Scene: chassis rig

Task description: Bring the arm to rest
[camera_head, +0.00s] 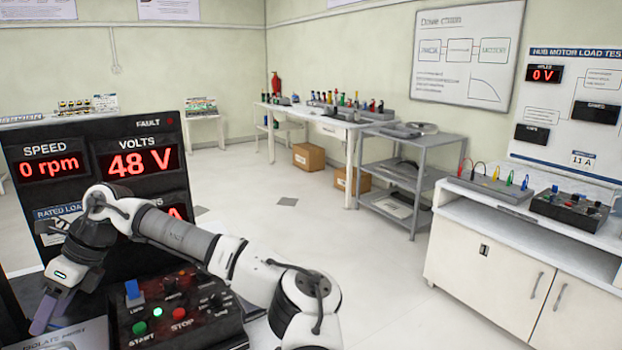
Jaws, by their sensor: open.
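My arm (180,235) reaches from the lower middle to the left across the view, in front of a black display panel. My gripper (48,308) hangs at the lower left, pointing down beside the control box. Its jaws are open, and I see nothing held between them. The control box (215,325) carries a blue lever, a lit green START button and a red STOP button. The display panel (85,140) reads SPEED 0 rpm and VOLTS 48 V. My arm hides its lower part.
A white cabinet (490,265) with a test panel stands at the right. A grey shelf cart (410,180) and a white bench (310,115) stand farther back, with cardboard boxes (308,157) underneath.

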